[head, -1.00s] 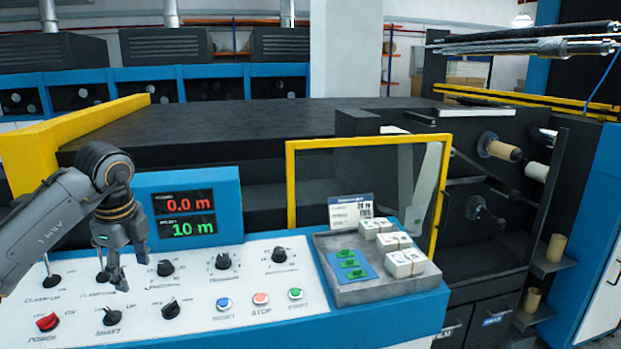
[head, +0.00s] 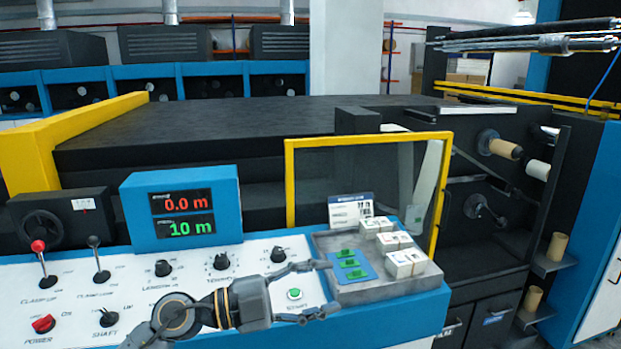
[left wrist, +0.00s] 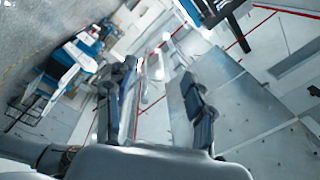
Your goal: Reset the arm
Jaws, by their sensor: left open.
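My left arm reaches in from the bottom of the head view, low over the front of the control panel (head: 70,290). My left gripper (head: 331,288) is open and empty, its fingers spread and pointing right, close to the left edge of the grey tray (head: 385,293). In the left wrist view its two fingers (left wrist: 160,82) stand apart with nothing between them and the floor beyond. The arm hides part of the button row; the green button (head: 295,293) shows beside the gripper. My right gripper is in neither view.
The tray holds white bundles (head: 405,263) and a blue card with green pieces (head: 350,262). A display (head: 183,214) reads 0.0 m and 10 m. Levers (head: 40,260) rise from the panel's left. A yellow-framed guard (head: 290,190) stands behind the tray.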

